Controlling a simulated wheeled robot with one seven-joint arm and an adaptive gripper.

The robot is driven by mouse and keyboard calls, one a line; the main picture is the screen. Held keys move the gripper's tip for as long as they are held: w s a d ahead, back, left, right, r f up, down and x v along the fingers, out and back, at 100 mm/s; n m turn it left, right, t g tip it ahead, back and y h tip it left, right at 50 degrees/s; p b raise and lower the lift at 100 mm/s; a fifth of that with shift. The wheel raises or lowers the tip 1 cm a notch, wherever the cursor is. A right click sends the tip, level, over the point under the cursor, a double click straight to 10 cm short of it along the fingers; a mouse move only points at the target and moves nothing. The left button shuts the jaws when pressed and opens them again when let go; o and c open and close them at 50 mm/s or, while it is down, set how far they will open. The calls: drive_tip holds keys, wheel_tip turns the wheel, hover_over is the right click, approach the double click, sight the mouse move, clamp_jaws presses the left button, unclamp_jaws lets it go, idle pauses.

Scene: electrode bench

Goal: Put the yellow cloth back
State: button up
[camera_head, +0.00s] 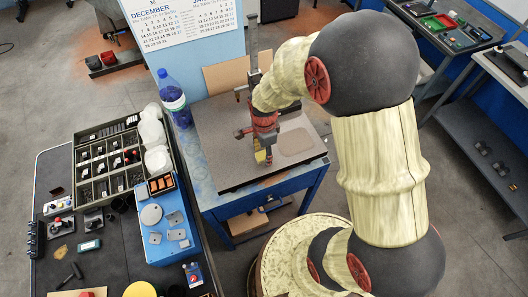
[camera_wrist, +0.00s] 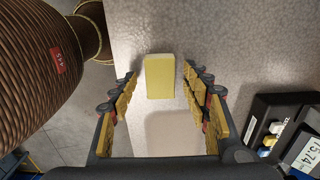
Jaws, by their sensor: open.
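The yellow cloth (camera_wrist: 160,77) shows in the wrist view as a small pale-yellow block-like shape on the grey table top (camera_wrist: 130,25). It lies between the two fingers of my gripper (camera_wrist: 159,82), with visible gaps on both sides. The fingers are open and hold nothing. In the head view my gripper (camera_head: 262,150) points down over the small table, and only a bit of yellow shows at its tip. A rounded, lighter patch (camera_head: 296,142) lies on the table top right of the gripper; it also shows nearer in the wrist view (camera_wrist: 175,130).
A crowded bench (camera_head: 110,250) with a sorting tray (camera_head: 77,158) and a blue box (camera_head: 160,250) is at the left. A black case (camera_wrist: 268,120) is at the wrist view's right. The table top around the patch is bare.

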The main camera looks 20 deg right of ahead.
wheel_tip(320, 180, up, 12)
wheel_tip(320, 180, up, 11)
drive_tip(key=n+t, duration=0.3)
drive_tip(key=n, duration=0.5)
hover_over(264, 155)
drive_tip(key=s, duration=0.5)
drive_tip(key=s+r+n+t, duration=0.2)
drive_tip(key=s+r+n, duration=0.5)
drive_tip(key=s+n, duration=0.2)
drive_tip(key=shift+r+n+t, duration=0.25)
drive_tip(key=shift+n+t, duration=0.05)
drive_tip(key=shift+n, duration=0.2)
wheel_tip(264, 155, down, 20)
drive_tip(key=b, duration=2)
drive_tip(key=shift+r, duration=0.25)
drive_tip(key=shift+w, duration=0.1)
drive_tip(key=shift+c, duration=0.5)
